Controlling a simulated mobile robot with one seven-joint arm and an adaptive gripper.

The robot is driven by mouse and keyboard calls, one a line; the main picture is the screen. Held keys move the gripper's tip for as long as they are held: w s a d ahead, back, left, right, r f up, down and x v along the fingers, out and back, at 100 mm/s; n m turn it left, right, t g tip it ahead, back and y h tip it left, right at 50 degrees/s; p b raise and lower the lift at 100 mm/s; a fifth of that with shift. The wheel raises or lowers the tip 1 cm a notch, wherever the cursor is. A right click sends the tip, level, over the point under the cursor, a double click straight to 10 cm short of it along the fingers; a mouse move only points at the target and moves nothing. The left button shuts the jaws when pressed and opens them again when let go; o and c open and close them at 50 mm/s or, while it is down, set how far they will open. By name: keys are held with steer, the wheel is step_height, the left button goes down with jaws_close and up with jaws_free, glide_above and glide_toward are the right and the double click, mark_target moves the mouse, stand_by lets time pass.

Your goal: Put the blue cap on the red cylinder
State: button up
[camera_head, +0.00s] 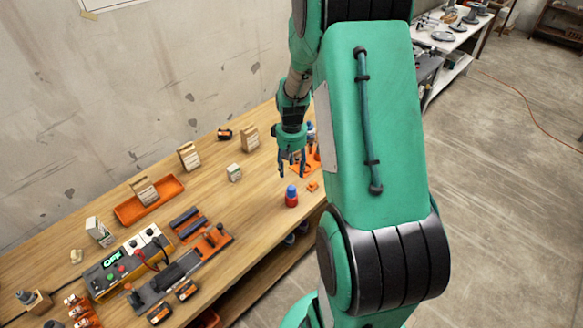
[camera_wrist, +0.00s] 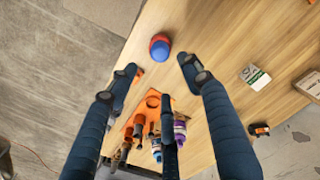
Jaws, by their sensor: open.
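The red cylinder (camera_head: 291,202) stands upright on the wooden bench near its front edge. The blue cap (camera_head: 291,189) sits on top of it. In the wrist view the blue cap (camera_wrist: 160,52) covers most of the red cylinder (camera_wrist: 158,39), whose red rim shows along the far side. My gripper (camera_head: 292,171) is open and empty, and points down above the bench, apart from the capped cylinder. In the wrist view the capped cylinder lies just beyond the gap between my fingertips (camera_wrist: 158,69).
An orange holder (camera_wrist: 153,101) with several dark and coloured parts lies below my fingers. A small white box (camera_head: 234,172), brown packets and an orange tray (camera_head: 150,200) stand toward the wall. A control box (camera_head: 125,262) is at the left. Bare bench surrounds the cylinder.

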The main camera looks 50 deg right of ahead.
steer(key=s+a+r+n+t, duration=0.1)
steer(key=s+a+r+t, duration=0.1)
steer(key=a+r, duration=1.7)
steer(key=s+a+r+n+t, duration=0.2)
steer(key=s+a+r+t, duration=0.1)
steer(key=s+a+r, duration=0.9)
steer(key=s+a, duration=0.3)
steer(key=shift+t, duration=0.3)
steer(key=shift+s, duration=0.1)
steer(key=shift+f, duration=0.2)
